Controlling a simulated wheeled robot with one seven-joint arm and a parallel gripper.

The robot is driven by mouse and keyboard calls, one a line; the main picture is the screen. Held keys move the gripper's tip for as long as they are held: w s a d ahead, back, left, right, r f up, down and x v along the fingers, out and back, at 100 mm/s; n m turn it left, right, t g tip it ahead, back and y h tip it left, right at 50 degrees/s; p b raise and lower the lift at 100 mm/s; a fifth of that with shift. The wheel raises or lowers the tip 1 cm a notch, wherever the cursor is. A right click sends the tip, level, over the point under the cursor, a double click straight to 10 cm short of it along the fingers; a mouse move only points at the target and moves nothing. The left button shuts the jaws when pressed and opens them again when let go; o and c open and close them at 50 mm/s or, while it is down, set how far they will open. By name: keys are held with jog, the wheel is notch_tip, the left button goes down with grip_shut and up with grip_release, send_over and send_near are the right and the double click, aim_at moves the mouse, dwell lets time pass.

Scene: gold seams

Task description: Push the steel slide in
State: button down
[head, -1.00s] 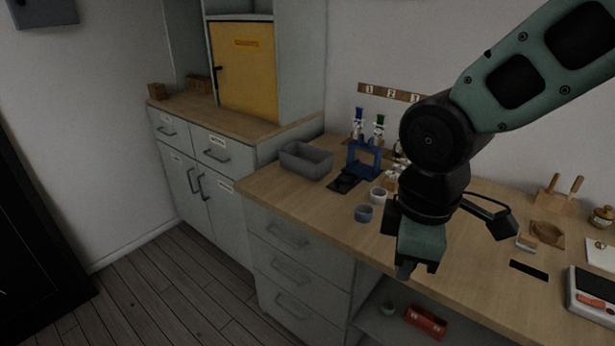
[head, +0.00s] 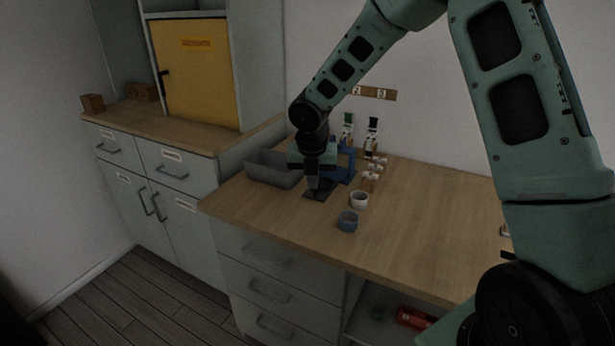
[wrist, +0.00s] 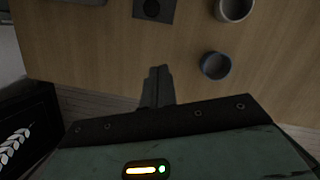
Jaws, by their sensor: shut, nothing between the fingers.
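I cannot make out a steel slide for certain in either view. A dark square plate (head: 322,195) lies on the bench in front of a blue stand (head: 345,168). In the wrist view the plate (wrist: 153,12) shows a black round spot and is cut by the top edge. My gripper (head: 312,191) points down close to the plate in the head view and hides part of it and of the stand. In the wrist view my gripper (wrist: 158,72) has its fingers together and empty, apart from the plate in the picture. Contact cannot be told.
A grey bin (head: 268,168) stands left of my gripper. A white cup (head: 359,200) and a blue cup (head: 347,222) stand to the right. Bottles with coloured tops (head: 372,135) stand behind. The bench top (head: 430,215) farther right is largely clear.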

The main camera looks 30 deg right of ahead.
jog(key=x, duration=0.7)
jog(key=shift+b, duration=0.3)
jog(key=shift+w+d+r+p, duration=0.2)
jog(key=shift+w+d+p, duration=0.2)
jog(key=shift+w+d, duration=0.7)
jog(key=shift+w, duration=0.45)
jog(key=shift+d, duration=0.1)
jog(key=shift+w+d+r+p, duration=0.15)
jog(key=shift+w+d+p, duration=0.1)
jog(key=shift+p, duration=0.35)
jog(key=p, duration=0.6)
send_over(330, 183)
jog(key=shift+s+a, duration=0.25)
jog(key=shift+a, duration=0.15)
jog(key=shift+w+d, duration=0.25)
jog(key=shift+d, duration=0.15)
